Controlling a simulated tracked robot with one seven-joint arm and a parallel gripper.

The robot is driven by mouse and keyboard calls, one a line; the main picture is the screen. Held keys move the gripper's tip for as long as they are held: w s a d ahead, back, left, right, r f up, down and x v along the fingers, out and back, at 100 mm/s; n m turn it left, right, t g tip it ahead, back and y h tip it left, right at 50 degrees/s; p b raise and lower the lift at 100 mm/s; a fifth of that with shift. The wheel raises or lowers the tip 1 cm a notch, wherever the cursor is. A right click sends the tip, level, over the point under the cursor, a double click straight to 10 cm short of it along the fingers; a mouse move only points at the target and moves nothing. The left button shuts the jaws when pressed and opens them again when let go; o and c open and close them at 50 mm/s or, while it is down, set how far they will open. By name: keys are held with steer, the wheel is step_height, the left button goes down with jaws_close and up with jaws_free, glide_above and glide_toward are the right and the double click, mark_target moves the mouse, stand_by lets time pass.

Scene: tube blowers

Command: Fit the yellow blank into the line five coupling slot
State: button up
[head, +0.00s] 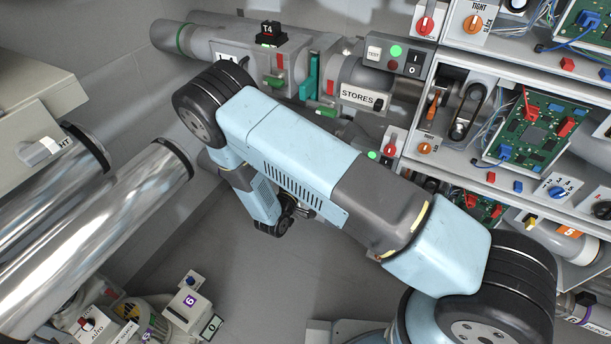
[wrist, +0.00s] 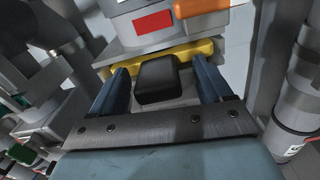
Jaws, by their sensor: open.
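In the wrist view my gripper (wrist: 166,82) is open, its two blue fingers pointing away. A black block (wrist: 158,78) stands between the fingers, with a gap on each side. A yellow piece (wrist: 204,75), likely the yellow blank, runs crosswise just behind the block and fingertips, partly hidden by them. I cannot tell whether the black block is its handle. In the head view my blue and grey arm covers the middle, and my gripper and the yellow piece are not seen. I cannot make out which coupling slot is line five.
Shelves with circuit boards (head: 527,130) stand at right. Shiny pipes (head: 100,225) fill the left. Grey floor (head: 225,265) is clear below my arm.

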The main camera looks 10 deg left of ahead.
steer(key=shift+s, duration=0.1)
steer(key=v, duration=1.3)
steer(key=shift+s, duration=0.25)
steer(key=shift+s+a+f, duration=0.1)
steer(key=shift+a+f, duration=0.05)
steer(key=shift+a, duration=0.1)
